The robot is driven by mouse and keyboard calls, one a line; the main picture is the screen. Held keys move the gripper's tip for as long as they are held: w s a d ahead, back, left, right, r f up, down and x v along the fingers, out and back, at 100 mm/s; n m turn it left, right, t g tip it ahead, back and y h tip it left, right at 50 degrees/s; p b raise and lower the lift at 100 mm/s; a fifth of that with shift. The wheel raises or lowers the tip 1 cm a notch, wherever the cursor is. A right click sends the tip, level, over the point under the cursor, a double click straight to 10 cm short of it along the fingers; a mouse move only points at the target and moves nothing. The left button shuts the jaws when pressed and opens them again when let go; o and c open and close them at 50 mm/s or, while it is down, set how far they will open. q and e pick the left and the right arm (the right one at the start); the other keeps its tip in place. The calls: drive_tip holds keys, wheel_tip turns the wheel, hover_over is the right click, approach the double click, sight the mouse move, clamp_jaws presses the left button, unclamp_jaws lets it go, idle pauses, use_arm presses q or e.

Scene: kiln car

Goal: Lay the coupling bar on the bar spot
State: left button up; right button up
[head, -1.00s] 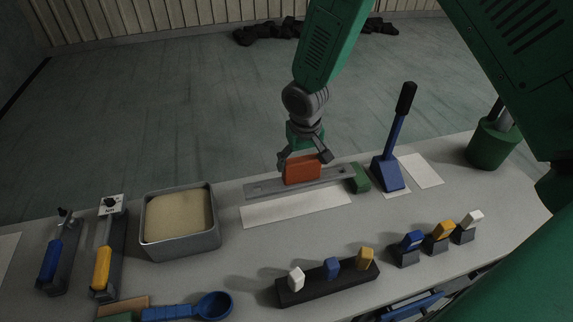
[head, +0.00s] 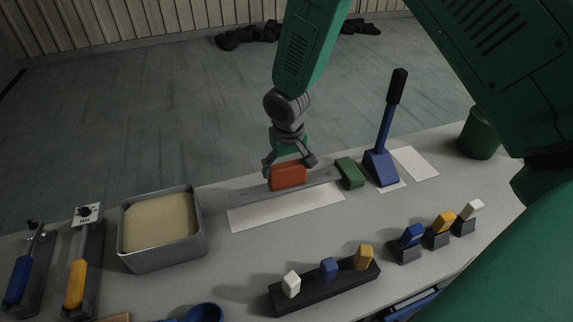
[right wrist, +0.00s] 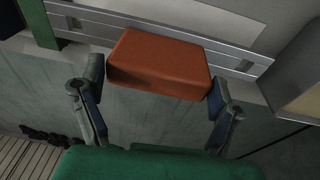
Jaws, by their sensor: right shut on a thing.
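The coupling bar is a long flat grey bar (head: 318,179) with an orange block (head: 289,176) as its grip. My right gripper (head: 289,168) is shut on the orange block, which also shows between its fingers in the right wrist view (right wrist: 160,65). The bar spot appears to be the long white strip (head: 285,209) on the table. The bar lies along the strip's far edge, nearly parallel to it. I cannot tell whether the bar touches the table. My left gripper is not in view.
A green block (head: 350,173) stands by the bar's right end, with a blue lever (head: 381,165) beyond it. A sand-filled tray (head: 201,236) is to the left. A black rack (head: 325,288) with coloured pegs stands in front. The table (head: 235,258) between is clear.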

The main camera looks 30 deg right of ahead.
sight(288, 186)
drive_tip(key=shift+r, duration=0.1)
drive_tip(key=shift+d+f, duration=0.1)
drive_tip(key=shift+f, duration=0.15)
drive_tip(key=shift+a+f+b, duration=0.2)
drive_tip(key=shift+f+b, duration=0.75)
drive_tip(key=shift+f, duration=0.75)
drive_tip(key=shift+d+f+b, duration=0.1)
drive_tip(key=shift+f+b, duration=0.65)
drive_tip(key=shift+f, duration=0.75)
drive_tip(key=shift+r+p, duration=0.15)
drive_tip(key=shift+p, duration=0.15)
